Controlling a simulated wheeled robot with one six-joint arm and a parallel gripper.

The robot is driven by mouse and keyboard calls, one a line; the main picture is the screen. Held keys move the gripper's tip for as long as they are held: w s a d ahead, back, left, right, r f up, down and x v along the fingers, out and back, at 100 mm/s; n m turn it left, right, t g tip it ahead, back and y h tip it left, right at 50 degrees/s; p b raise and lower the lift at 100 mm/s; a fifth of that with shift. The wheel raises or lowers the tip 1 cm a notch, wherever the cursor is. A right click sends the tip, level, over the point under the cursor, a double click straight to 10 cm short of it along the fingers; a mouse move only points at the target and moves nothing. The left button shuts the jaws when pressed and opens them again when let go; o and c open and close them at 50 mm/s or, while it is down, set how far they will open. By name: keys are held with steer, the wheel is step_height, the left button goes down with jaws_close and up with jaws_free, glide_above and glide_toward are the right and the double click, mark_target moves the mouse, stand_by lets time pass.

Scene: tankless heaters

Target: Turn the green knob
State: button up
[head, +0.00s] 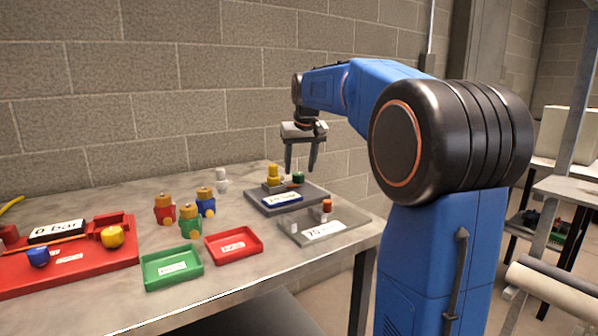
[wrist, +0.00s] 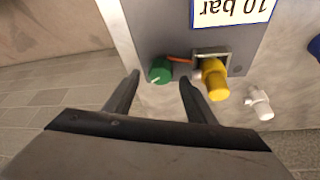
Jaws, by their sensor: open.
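The green knob (wrist: 160,70) sits on a grey panel, next to an orange pointer, in the wrist view. In the head view the green knob (head: 298,178) is at the back right of the dark grey panel (head: 262,203). My gripper (head: 302,170) is open and empty above that panel. In the wrist view the two fingers of my gripper (wrist: 158,80) are spread, with the green knob between and beyond their tips. I see no contact with the knob. A yellow valve (wrist: 215,80) stands just right of the right fingertip.
A light grey panel (head: 350,228) with a red-capped part lies nearer the front. Red (head: 255,241) and green (head: 160,277) trays, several coloured valves and a red panel (head: 90,275) lie to the left. A white fitting (wrist: 259,103) stands behind the yellow valve. A block wall is behind.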

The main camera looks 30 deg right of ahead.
steer(key=shift+x, duration=1.15)
steer(key=shift+c, duration=0.5)
steer(key=c, duration=0.9)
steer(key=shift+c, duration=0.2)
steer(key=shift+m, duration=0.4)
steer(key=m+h, duration=0.1)
steer(key=m, duration=0.1)
steer(key=m+g, duration=0.1)
steer(key=m, duration=0.1)
steer(key=shift+w+a+m+h, duration=0.2)
steer(key=shift+m+h, duration=0.1)
steer(key=shift+h, duration=0.1)
steer(key=m+g, duration=0.1)
steer(key=m, duration=0.2)
steer(key=m+g+h, duration=0.1)
steer(key=m, duration=0.2)
steer(key=shift+w+m, duration=0.1)
steer(key=shift+m, duration=0.2)
